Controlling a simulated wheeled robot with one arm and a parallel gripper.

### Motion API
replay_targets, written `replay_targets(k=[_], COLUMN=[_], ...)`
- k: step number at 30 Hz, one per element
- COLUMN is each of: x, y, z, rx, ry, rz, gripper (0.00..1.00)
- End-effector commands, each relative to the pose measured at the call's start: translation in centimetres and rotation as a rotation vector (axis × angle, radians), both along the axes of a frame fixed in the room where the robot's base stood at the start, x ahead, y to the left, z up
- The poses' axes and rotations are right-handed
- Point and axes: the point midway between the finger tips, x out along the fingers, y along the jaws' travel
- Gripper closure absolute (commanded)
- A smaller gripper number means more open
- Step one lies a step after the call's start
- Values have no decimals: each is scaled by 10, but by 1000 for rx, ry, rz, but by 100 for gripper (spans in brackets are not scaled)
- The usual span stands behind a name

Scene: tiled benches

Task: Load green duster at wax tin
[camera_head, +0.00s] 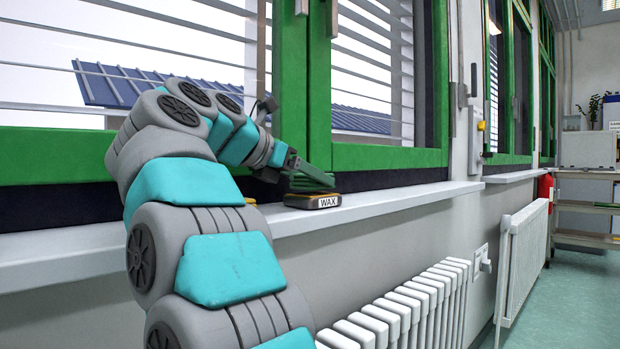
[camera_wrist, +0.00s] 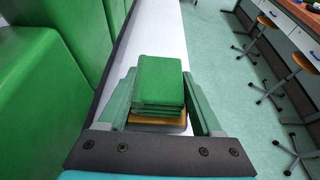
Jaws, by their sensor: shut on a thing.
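The wax tin (camera_head: 312,201), dark with a yellow-orange edge and a WAX label, sits on the windowsill in the head view. Its orange edge (camera_wrist: 174,122) shows below the duster in the wrist view. The green duster (camera_wrist: 160,82), a folded stack of cloth, is between the fingers of my gripper (camera_wrist: 160,100). In the head view my gripper (camera_head: 312,176) is right over the tin, shut on the duster (camera_head: 304,185). The duster is at the tin's top; I cannot tell whether they touch. The fingers partly hide the duster there.
The narrow windowsill (camera_head: 400,203) runs along the green window frames (camera_head: 390,158) and is clear to the right of the tin. A small orange thing (camera_head: 250,200) shows partly behind my arm. A white radiator (camera_head: 425,300) stands below. Stools (camera_wrist: 265,60) are farther off.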

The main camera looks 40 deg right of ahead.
Motion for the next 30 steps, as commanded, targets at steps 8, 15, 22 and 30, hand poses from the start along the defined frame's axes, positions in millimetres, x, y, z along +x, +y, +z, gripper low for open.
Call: replay_targets(k=[8, 15, 22, 30], x=[0, 0, 0, 0], y=[0, 0, 0, 0], z=[-3, -5, -8, -10], rx=[0, 0, 0, 0], ry=[0, 0, 1, 1], rz=[0, 1, 1, 1], gripper=[86, 86, 86, 86])
